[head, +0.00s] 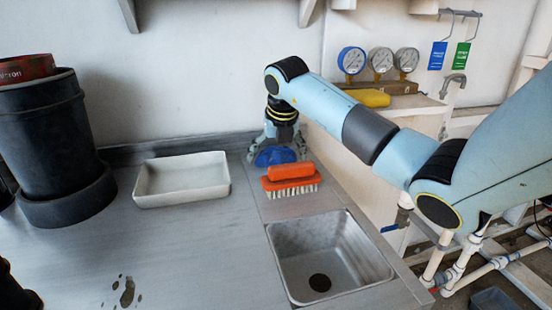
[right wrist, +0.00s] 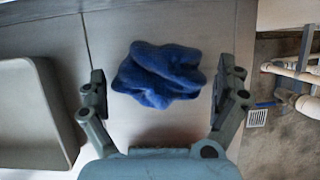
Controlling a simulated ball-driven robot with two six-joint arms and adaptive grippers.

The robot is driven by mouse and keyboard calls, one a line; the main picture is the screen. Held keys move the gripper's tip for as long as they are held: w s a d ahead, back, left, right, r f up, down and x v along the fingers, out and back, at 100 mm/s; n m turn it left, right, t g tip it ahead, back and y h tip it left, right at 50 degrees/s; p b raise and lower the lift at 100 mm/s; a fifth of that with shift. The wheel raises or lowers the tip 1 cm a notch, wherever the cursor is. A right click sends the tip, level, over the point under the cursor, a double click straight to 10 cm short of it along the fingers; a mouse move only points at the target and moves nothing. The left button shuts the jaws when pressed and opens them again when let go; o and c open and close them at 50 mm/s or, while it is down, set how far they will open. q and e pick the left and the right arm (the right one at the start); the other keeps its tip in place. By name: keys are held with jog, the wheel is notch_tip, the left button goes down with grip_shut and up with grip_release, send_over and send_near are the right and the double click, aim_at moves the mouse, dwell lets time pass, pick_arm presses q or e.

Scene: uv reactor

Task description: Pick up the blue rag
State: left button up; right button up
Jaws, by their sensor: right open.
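The blue rag (head: 275,156) lies crumpled on the grey counter, behind the orange brush. In the right wrist view the rag (right wrist: 160,75) sits between my two spread fingers, with bare counter showing on both sides of it. My right gripper (head: 277,150) points down over the rag and is open; its fingers stand to the left and right of the cloth and do not close on it. In the head view the gripper hides the upper part of the rag. My left gripper is not in view.
An orange brush (head: 290,173) lies just in front of the rag. A white tray (head: 182,180) is to the left, and a sink (head: 325,255) is in front. A black bucket (head: 50,135) stands far left. The counter's right edge is close to the rag.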

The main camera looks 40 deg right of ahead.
aim_at(276, 150)
jog(key=c, duration=1)
jog(key=shift+r, duration=0.1)
notch_tip(276, 150, up, 10)
jog(key=shift+f+p, duration=0.1)
jog(key=shift+p, duration=0.5)
jog(key=o, duration=0.6)
jog(key=c, duration=0.5)
